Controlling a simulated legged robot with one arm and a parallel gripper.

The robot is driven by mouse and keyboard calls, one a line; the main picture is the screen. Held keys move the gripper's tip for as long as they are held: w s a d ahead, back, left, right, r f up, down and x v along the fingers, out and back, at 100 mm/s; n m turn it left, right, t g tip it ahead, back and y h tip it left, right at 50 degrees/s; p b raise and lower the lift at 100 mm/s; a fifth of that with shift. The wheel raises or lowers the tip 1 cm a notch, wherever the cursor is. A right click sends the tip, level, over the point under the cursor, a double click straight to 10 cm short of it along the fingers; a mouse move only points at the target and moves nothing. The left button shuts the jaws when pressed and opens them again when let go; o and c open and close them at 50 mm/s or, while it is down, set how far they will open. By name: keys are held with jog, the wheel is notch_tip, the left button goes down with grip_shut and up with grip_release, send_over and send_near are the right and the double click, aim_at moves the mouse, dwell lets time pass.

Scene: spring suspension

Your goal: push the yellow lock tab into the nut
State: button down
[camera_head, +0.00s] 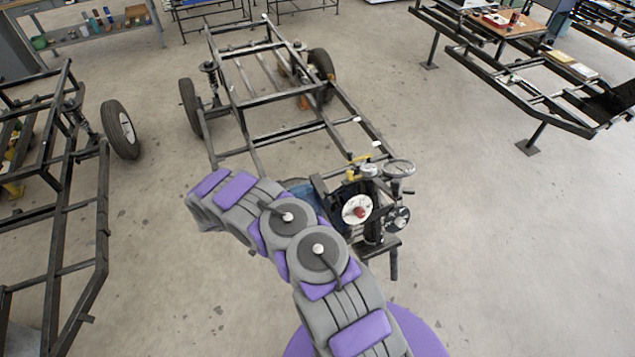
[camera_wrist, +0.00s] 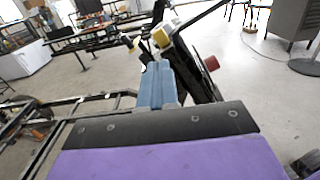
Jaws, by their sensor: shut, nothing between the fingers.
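My gripper (camera_wrist: 157,68) shows in the wrist view as two blue fingers pressed together, with nothing between them. In the head view my arm covers most of it; a bit of blue (camera_head: 297,185) shows beside the dark assembly (camera_head: 373,228) at the front of the frame. A small yellow part (camera_head: 354,172), perhaps the lock tab, is at the top of this assembly. In the wrist view a yellow block (camera_wrist: 161,37) is just beyond the fingertips, at the top of a dark upright piece. I cannot tell whether they touch. I cannot make out the nut.
The assembly carries a white disc with a red centre (camera_head: 356,209) and a grey round plate (camera_head: 398,168). The chassis frame (camera_head: 262,130) runs back from it. Another frame (camera_head: 60,212) stands at left, and a bench frame (camera_head: 520,93) at right. Floor between is clear.

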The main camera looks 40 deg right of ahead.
jog(key=shift+w+a, duration=0.2)
jog(key=shift+a, duration=0.25)
jog(key=shift+a, duration=0.4)
jog(key=shift+r, duration=0.1)
